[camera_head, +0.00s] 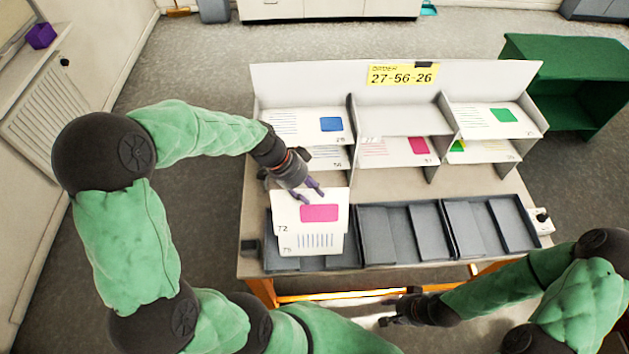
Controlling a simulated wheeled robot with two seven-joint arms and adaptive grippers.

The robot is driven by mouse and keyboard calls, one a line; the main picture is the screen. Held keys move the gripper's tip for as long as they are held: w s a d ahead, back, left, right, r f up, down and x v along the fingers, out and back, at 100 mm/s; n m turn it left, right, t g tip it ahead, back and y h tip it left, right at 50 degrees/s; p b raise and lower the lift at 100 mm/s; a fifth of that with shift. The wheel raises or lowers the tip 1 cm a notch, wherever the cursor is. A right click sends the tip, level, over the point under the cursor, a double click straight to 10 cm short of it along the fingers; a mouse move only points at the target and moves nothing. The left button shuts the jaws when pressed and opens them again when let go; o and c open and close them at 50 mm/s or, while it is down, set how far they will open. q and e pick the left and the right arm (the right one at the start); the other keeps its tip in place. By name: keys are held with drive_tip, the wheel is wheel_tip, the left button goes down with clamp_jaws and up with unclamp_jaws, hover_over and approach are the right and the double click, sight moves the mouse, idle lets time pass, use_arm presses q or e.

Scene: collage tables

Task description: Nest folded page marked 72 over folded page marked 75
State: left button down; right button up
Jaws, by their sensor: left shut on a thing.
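The folded page marked 72 (290,213) is white with a pink block. My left gripper (313,194) is shut on its far edge, above the left tray. The folded page marked 75 (318,243) shows below it in the picture, with its printed lines and number visible at the near side. Page 72 covers the rest of page 75; I cannot tell whether they touch. My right gripper (385,318) hangs low in front of the table, away from the pages, and its jaws are too dark to read.
The middle tray (393,234) and right tray (478,226) look empty. Behind them a white shelf unit (300,84) holds several printed pages in compartments. A yellow sign (402,75) reads 27-56-26. A green cabinet (560,62) stands at the right.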

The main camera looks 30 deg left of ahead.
sight(290, 200)
use_arm(q)
drive_tip(key=shift+f+b, duration=2.95)
drive_tip(key=shift+f, duration=2.55)
wheel_tip(290, 200, down, 5)
drive_tip(key=b, duration=0.5)
drive_tip(key=shift+f+b, duration=0.15)
drive_tip(key=shift+b, duration=0.2)
drive_tip(key=c, duration=0.7)
unclamp_jaws()
drive_tip(key=v, duration=1.2)
drive_tip(key=shift+w, duration=0.1)
